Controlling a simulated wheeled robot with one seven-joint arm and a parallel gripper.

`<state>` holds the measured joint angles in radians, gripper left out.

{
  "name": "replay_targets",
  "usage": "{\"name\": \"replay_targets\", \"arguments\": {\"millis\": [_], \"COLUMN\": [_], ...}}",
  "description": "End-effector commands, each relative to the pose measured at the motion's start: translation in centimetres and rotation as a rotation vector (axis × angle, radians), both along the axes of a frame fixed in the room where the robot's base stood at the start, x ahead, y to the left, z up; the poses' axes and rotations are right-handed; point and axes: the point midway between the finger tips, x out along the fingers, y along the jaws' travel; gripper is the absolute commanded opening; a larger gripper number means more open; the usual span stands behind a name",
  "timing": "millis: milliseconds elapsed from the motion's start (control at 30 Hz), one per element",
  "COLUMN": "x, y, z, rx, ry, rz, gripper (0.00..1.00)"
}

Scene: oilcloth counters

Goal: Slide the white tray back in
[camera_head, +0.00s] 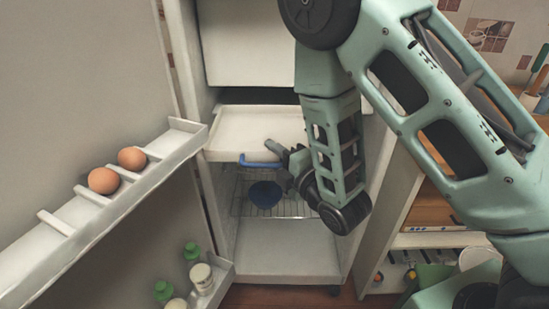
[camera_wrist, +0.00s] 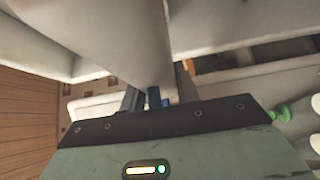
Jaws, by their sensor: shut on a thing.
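The white tray (camera_head: 250,128) sits at mid height in the open fridge, below a white upper panel. It is shallow, looks empty and juts forward of that panel. A blue handle (camera_head: 256,162) is on its front edge. My gripper (camera_head: 276,155) is at the right part of this handle and shut on it. In the wrist view, a bit of the blue handle (camera_wrist: 153,98) shows between the two fingers of my gripper (camera_wrist: 158,95). My arm hides the right end of the tray in the head view.
The open fridge door at left has a shelf (camera_head: 75,245) holding two eggs (camera_head: 103,181), close to the tray's left corner. Below the tray are a wire rack (camera_head: 300,208) and a dark blue bowl (camera_head: 265,194). Green-capped bottles (camera_head: 192,252) stand on the lower door shelf.

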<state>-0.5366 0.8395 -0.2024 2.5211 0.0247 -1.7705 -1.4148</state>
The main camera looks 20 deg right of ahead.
Motion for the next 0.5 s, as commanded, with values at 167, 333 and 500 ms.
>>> {"name": "replay_targets", "arguments": {"millis": [167, 333, 500], "x": [1.0, 2.1, 3.2], "y": [-0.4, -0.7, -1.1], "z": [-0.3, -0.3, -0.2], "rx": [0.001, 0.001, 0.0], "ry": [-0.002, -0.002, -0.002], "rz": [-0.002, -0.001, -0.001], "gripper": [0.05, 0.05, 0.05]}}
